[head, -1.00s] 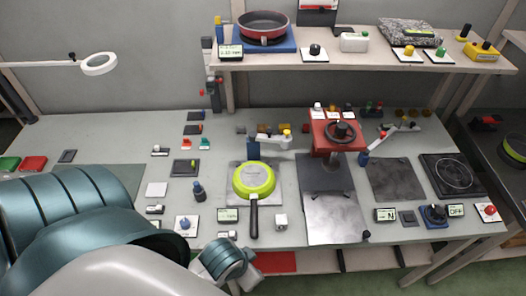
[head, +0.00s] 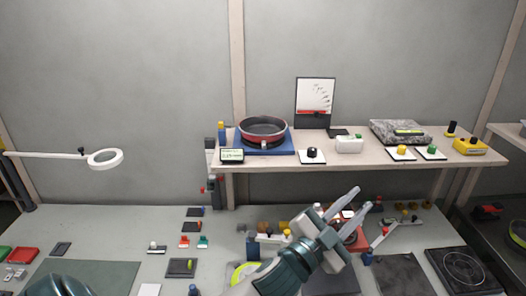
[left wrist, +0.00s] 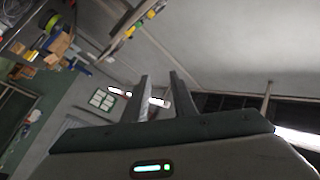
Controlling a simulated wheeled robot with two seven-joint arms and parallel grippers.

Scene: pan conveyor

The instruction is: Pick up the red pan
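The red pan (head: 263,127) with a dark inside sits upright on a blue-based scale (head: 284,146) at the left end of the raised shelf. Its short handle stub faces the front. My left gripper (head: 362,198) is raised over the worktable, right of the pan and lower in the picture, clear of it. Its two fingers stand apart with nothing between them. The fingers also show apart and empty in the left wrist view (left wrist: 158,82), where I cannot make out the red pan. My right gripper is not in view.
The shelf (head: 330,158) also bears a dark knob (head: 312,154), a white box (head: 349,145), a stone block (head: 398,131) and yellow and green buttons. A ring lamp (head: 105,159) stands at left.

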